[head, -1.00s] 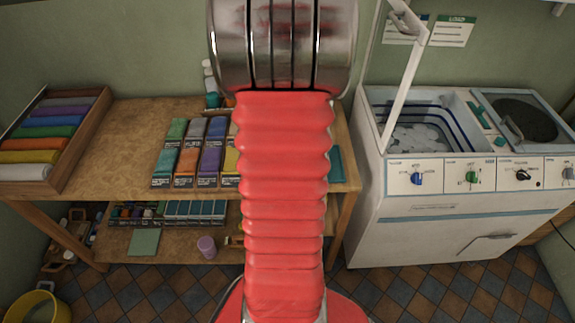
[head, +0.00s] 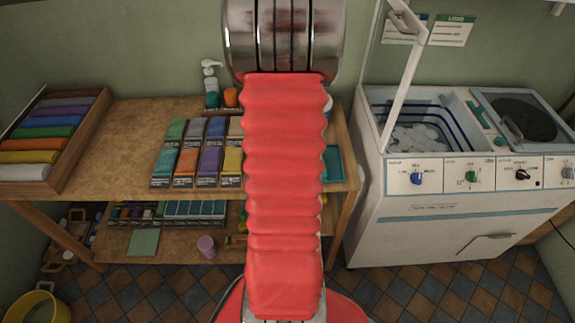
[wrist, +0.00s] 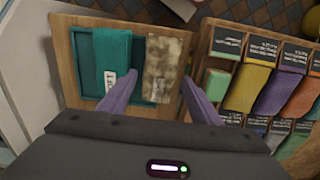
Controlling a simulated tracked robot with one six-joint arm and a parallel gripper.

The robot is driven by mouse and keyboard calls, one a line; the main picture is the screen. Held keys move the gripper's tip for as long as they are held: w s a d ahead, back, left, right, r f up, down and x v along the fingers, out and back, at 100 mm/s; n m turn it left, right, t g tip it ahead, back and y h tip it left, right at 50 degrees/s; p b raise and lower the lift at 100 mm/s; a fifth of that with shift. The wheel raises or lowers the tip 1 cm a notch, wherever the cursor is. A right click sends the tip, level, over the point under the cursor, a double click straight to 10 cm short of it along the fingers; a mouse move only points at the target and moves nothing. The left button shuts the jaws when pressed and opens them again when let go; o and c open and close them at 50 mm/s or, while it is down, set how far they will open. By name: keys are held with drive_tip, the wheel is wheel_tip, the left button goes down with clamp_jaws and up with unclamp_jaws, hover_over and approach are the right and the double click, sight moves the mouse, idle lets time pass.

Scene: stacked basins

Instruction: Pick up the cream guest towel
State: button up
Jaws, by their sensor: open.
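My gripper (wrist: 161,84) is open, with one purple finger near each side of the cream cloth's near end. I cannot tell whether the fingers touch it. In the head view the teal tray's edge (head: 333,162) shows right of my red arm; the arm hides the cream cloth and my gripper.
Boxes of coloured towels (head: 205,155) stand on the wooden table (head: 120,130), with a rack of rolled towels (head: 85,145) at the left. A pump bottle (head: 210,82) stands at the back. A white washing machine (head: 450,205) stands at the right.

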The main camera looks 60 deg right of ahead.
drive_tip(key=shift+s+a+f, duration=0.1)
drive_tip(key=shift+f, duration=2.5)
drive_tip(key=shift+c, duration=0.2)
drive_tip(key=c, duration=0.8)
